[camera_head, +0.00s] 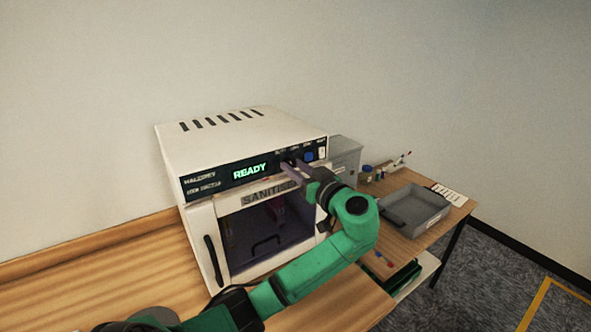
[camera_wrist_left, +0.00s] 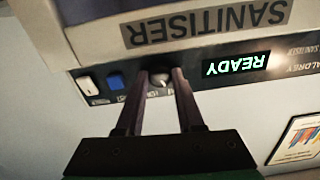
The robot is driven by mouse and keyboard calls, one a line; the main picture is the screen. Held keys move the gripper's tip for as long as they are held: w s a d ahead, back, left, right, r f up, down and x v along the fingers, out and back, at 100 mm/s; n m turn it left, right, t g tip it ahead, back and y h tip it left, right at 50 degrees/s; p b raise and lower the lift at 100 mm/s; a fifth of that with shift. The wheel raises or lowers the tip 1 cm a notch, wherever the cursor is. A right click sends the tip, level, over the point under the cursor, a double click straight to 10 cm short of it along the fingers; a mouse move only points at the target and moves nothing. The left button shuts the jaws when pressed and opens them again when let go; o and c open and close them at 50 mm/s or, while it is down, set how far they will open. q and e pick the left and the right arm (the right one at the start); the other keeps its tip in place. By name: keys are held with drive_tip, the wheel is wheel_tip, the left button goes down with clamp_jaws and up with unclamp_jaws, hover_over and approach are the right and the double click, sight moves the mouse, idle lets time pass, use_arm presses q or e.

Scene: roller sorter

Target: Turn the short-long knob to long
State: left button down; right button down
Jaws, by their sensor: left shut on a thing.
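The short-long knob (camera_wrist_left: 160,80) sits on the dark control panel of the white sanitiser (camera_head: 225,140). My left gripper (camera_head: 287,166) reaches the panel from the front, with its arm crossing in front of the door. In the left wrist view, which sees the panel upside down, the left gripper (camera_wrist_left: 160,82) has one finger on each side of the knob and is shut on it. The knob's pointer direction is too small to tell. The display (camera_head: 250,171) reads READY. My right gripper is not in view.
A blue button (camera_head: 309,155) and a white switch (camera_head: 322,153) sit close to the knob. The door handle (camera_head: 214,262) is at the door's left. A grey tray (camera_head: 440,223) stands on the side table at right. The wooden counter (camera_head: 110,275) at left is clear.

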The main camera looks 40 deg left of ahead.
use_arm(q)
drive_tip(key=shift+m+b, duration=0.5)
drive_tip(key=shift+m, duration=0.5)
drive_tip(key=m, duration=0.2)
drive_tip(key=shift+m, duration=0.3)
drive_tip(key=m, duration=0.2)
drive_tip(key=shift+r+m, duration=0.1)
drive_tip(key=shift+m, duration=2)
drive_tip(key=c, duration=0.5)
unclamp_jaws()
